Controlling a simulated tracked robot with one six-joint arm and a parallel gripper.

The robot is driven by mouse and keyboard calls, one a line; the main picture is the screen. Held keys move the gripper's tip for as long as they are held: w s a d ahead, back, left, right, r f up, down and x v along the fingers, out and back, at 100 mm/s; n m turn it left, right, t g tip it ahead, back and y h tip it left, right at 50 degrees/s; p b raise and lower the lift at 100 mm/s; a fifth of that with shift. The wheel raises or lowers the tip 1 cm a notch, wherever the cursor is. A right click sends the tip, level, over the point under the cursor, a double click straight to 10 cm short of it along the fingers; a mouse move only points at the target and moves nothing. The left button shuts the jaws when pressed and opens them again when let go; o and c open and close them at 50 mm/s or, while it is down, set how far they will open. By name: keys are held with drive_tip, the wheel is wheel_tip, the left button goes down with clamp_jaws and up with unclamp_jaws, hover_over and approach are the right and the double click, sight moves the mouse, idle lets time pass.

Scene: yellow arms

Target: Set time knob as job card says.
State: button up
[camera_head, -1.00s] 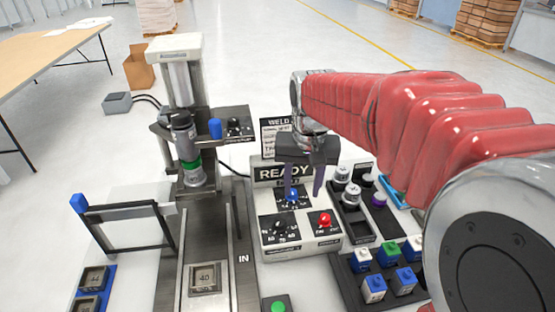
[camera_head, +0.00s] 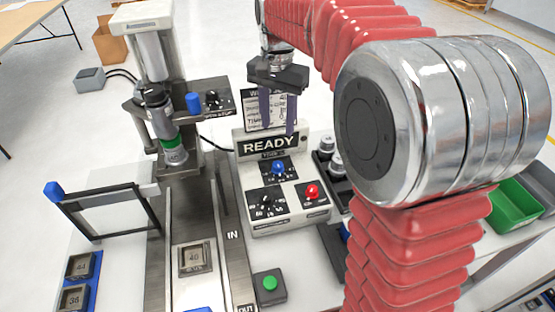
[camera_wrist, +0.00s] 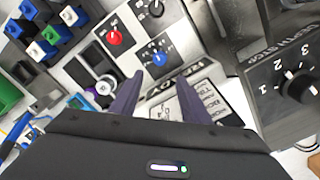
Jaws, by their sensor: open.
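The welder control box (camera_head: 258,221) stands right of the press, its display reading READY. It has a blue knob (camera_head: 278,168), a black knob (camera_head: 266,200) with a numbered scale, and a red knob (camera_head: 312,191). The labels are too small to tell which knob is for time. The job card (camera_head: 262,107) stands behind the box, partly hidden by my gripper (camera_head: 277,127); its text is mostly unreadable. My gripper is open and empty, above the box's back edge. In the wrist view the blue knob (camera_wrist: 158,59) lies just beyond the fingertips (camera_wrist: 160,76), with no contact visible.
The press column (camera_head: 152,62) and a depth-stop knob (camera_head: 212,98) stand left of my gripper. A green button (camera_head: 269,284) is in front of the box. A black rack with blue, white and green parts (camera_wrist: 45,40) shows in the wrist view.

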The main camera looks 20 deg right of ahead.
sight(277, 164)
drive_tip(key=shift+f, duration=0.1)
wheel_tip(277, 164, down, 14)
drive_tip(key=shift+r, duration=0.15)
idle(0.6)
drive_tip(key=c, duration=1.1)
drive_tip(key=shift+o, duration=0.2)
drive_tip(key=shift+n, duration=0.4)
drive_tip(key=n, duration=0.3)
drive_tip(key=shift+r, duration=0.1)
drive_tip(key=shift+n, duration=2.1)
